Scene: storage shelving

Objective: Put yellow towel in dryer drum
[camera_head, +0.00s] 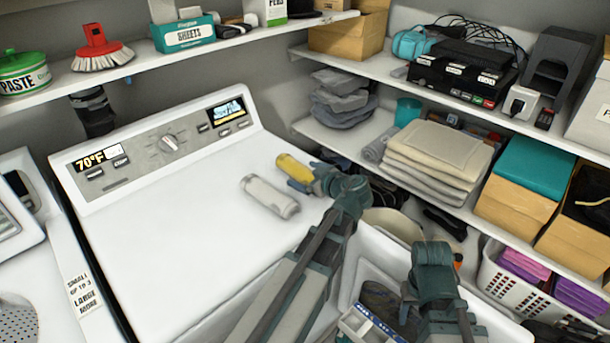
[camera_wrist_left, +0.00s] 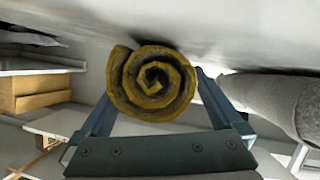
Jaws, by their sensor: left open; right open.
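The rolled yellow towel (camera_head: 291,167) lies on top of the white machine (camera_head: 170,240). In the left wrist view, the yellow towel (camera_wrist_left: 152,84) shows end-on as a spiral. My left gripper (camera_head: 306,180) is open at its near end, with one finger on each side of the roll. Whether the fingers touch it, I cannot tell. My right gripper (camera_head: 430,268) is open, lower right, over the front area; its fingertips are hard to see. No dryer drum opening is visible.
A rolled grey-white towel (camera_head: 270,197) lies beside the yellow one, and also shows close to the right finger in the left wrist view (camera_wrist_left: 285,100). Shelves with folded towels (camera_head: 435,155) and boxes stand to the right. The machine's top left is clear.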

